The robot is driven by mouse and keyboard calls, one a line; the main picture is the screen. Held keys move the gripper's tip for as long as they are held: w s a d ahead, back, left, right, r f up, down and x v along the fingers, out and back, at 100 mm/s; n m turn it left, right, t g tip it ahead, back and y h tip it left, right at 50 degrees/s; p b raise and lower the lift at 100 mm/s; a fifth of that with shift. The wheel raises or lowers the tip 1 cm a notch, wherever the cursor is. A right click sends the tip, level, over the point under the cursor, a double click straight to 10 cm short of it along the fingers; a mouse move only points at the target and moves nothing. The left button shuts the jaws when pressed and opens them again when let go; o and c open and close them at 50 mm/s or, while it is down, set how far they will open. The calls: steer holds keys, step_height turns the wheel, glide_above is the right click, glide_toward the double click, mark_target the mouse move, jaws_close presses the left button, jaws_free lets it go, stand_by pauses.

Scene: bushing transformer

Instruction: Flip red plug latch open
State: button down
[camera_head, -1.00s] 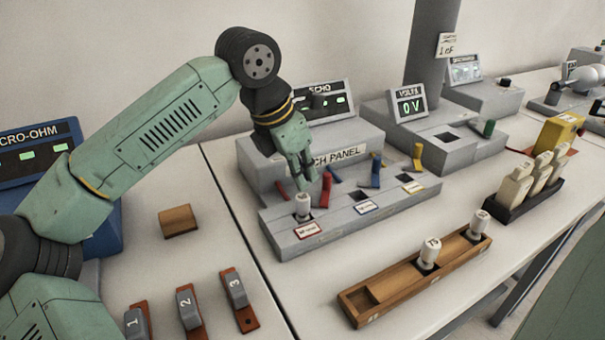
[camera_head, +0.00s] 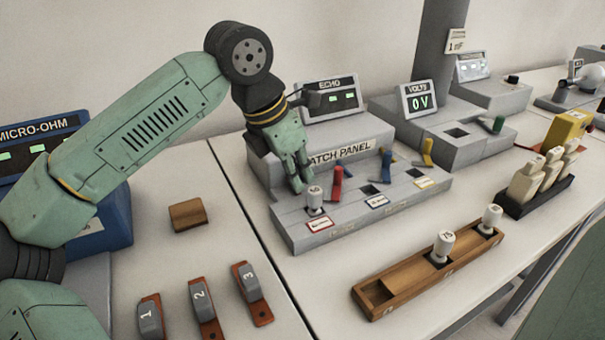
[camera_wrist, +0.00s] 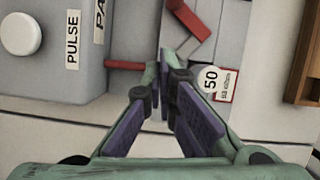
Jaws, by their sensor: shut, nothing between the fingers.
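My gripper (camera_head: 298,188) points down, shut and empty, just left of the plug. Whether it touches the bar I cannot tell.
Blue (camera_head: 386,165) and yellow (camera_head: 427,152) levers stand farther right on the panel. The raised PATCH PANEL housing (camera_head: 340,151) is close behind my fingers. A wooden rack (camera_head: 410,278) with two white plugs lies in front.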

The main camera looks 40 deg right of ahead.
steer(key=a+r, duration=0.1)
steer(key=w+a+r, duration=0.1)
steer(key=shift+w+a+r+b, duration=0.1)
steer(key=shift+a+r+b, duration=0.2)
steer(key=shift+a, duration=0.05)
steer(key=v, duration=0.7)
steer(key=shift+w+d+r+b, duration=0.15)
steer(key=shift+w+d+b, duration=0.05)
steer(key=shift+d+b, duration=0.15)
steer(key=shift+s, duration=0.1)
